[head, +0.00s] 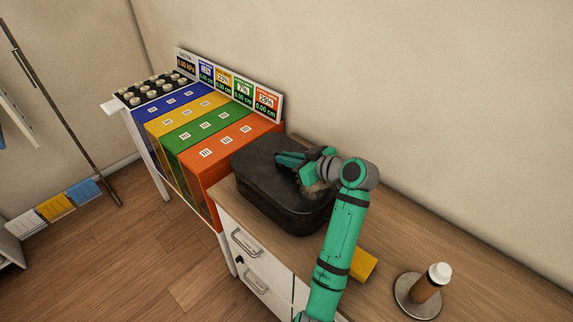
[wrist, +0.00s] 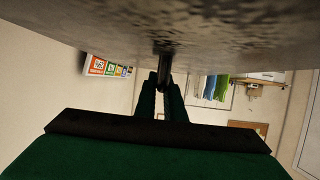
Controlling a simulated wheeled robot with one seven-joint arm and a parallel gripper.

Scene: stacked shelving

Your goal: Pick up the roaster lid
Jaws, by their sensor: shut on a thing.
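The dark roaster (head: 268,205) stands on the wooden counter, with its dark lid (head: 256,160) on top. I cannot tell whether there is any gap between them. My green gripper (head: 290,160) reaches over the lid from the right. In the wrist view the lid is a mottled grey surface (wrist: 80,25) across the top, with a dark handle (wrist: 164,58) sticking out. My gripper (wrist: 163,90) is shut on that handle. My arm hides part of the roaster's right side.
Left of the roaster stands a row of coloured bins, the orange one (head: 230,145) close beside it. A yellow block (head: 362,265) lies behind my arm. The counter behind is clear.

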